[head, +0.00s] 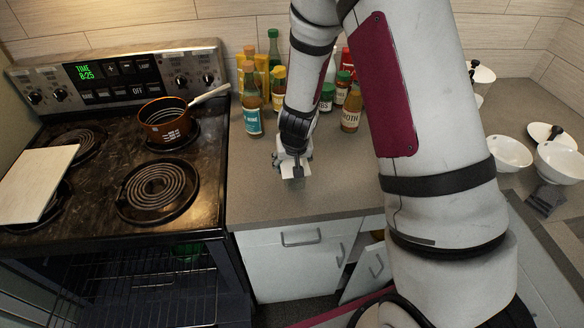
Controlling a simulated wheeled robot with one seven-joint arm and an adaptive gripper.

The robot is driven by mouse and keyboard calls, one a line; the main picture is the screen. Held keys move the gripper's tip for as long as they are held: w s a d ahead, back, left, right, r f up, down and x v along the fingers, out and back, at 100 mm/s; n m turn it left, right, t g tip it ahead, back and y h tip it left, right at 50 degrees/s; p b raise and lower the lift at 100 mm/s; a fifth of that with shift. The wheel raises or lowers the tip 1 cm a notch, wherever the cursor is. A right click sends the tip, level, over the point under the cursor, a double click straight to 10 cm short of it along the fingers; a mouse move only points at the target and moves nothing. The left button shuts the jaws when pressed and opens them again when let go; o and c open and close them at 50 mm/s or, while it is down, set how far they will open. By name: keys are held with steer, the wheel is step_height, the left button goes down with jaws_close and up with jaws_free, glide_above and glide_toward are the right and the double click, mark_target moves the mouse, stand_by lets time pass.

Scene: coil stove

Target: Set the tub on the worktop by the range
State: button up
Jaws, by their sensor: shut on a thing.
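My gripper (293,162) is at the end of my arm, low over the grey worktop (262,203) to the right of the range (110,165). It is shut on a small white tub (286,172), mostly hidden behind the fingers. The tub is near the middle of this stretch of worktop, in front of the bottles. I cannot tell whether its base touches the worktop.
An orange-brown pot (167,126) sits on a back burner; a pale board (32,184) lies on the range's left. Several bottles (253,110) and jars stand behind my gripper. White bowls (510,153) are at right. The oven stands open, and a lower cabinet door (366,271) is ajar.

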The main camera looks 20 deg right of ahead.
steer(key=shift+f, duration=1.15)
steer(key=o, duration=1.3)
steer(key=shift+o, duration=0.2)
steer(key=shift+r, duration=0.1)
